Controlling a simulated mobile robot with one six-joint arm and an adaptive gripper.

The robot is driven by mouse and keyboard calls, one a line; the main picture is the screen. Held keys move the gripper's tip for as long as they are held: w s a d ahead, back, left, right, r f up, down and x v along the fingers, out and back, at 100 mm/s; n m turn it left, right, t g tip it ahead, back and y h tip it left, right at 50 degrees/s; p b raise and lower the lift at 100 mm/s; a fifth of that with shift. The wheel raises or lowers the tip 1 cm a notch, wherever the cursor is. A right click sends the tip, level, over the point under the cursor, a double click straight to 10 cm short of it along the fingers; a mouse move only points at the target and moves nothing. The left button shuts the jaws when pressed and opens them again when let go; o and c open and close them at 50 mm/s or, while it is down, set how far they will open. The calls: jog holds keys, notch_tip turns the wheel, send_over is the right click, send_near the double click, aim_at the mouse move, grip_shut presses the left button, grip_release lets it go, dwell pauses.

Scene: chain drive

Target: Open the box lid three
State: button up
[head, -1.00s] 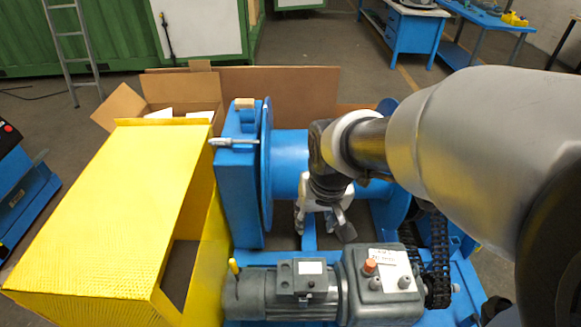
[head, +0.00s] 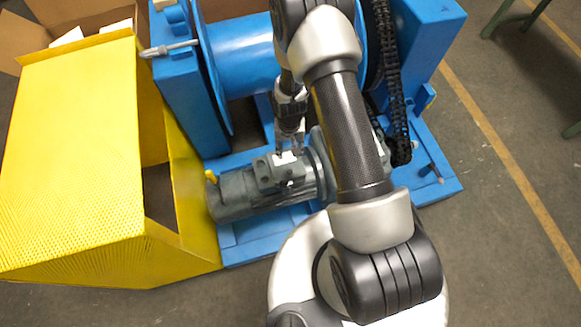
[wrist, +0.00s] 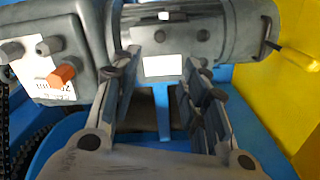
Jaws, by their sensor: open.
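A grey motor (head: 238,192) lies on the blue frame, and its small terminal box (head: 264,172) has a lid with a white label. In the wrist view, the lid's white label (wrist: 163,67) shows between my fingertips. My gripper (head: 288,153) is open and empty, pointing down above the terminal box. In the wrist view, one finger of my gripper (wrist: 161,70) is at each side of the label. I cannot tell whether the fingers touch the box. The lid appears shut. My arm hides part of the gearbox in the head view.
A yellow guard (head: 75,150) stands close at the left. A blue drum (head: 240,55) is behind the motor, with a black chain (head: 388,70) at its right. The gearbox has an orange plug (wrist: 62,75). Open floor lies at the right.

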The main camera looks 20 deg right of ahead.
aim_at(290, 170)
notch_tip(290, 170, down, 17)
jog(key=b, duration=0.4)
jog(key=shift+r, duration=0.2)
grip_shut()
dwell(0.5)
